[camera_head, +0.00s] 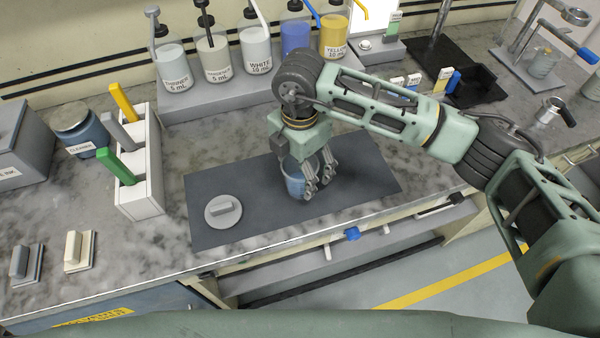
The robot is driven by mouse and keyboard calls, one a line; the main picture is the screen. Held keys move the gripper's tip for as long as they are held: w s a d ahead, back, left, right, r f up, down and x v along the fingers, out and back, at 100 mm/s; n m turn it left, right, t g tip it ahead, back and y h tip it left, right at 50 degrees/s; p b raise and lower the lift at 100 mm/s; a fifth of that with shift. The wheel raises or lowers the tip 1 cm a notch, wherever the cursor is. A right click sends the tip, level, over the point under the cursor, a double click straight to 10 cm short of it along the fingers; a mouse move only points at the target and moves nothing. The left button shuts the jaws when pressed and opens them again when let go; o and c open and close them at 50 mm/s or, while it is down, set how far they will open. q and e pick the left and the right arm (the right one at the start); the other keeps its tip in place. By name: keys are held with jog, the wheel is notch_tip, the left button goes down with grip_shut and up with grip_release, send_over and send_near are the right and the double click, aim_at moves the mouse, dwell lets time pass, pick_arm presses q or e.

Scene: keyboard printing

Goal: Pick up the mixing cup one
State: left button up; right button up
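A clear mixing cup with blue contents (294,187) stands on the dark mat (222,182) on the counter. My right gripper (319,183) comes down from above, with its fingers at the right side of the cup. The wrist and fingers hide part of the cup's rim and right side. I cannot tell whether the fingers are closed on the cup wall or only beside it. My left gripper is not in view.
A round grey lid-like piece with a handle (223,211) lies on the mat's left. A white holder (142,196) with coloured handles stands farther left. Labelled pump bottles (256,54) line the back. The mat's right part is clear.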

aim_at(299, 176)
notch_tip(299, 176, down, 4)
jog(key=shift+w+a+r+p, duration=0.1)
jog(key=shift+w+a+p, duration=0.05)
jog(key=shift+p, duration=0.55)
jog(key=shift+f, duration=0.35)
jog(key=shift+c, duration=0.2)
jog(key=c, duration=1.2)
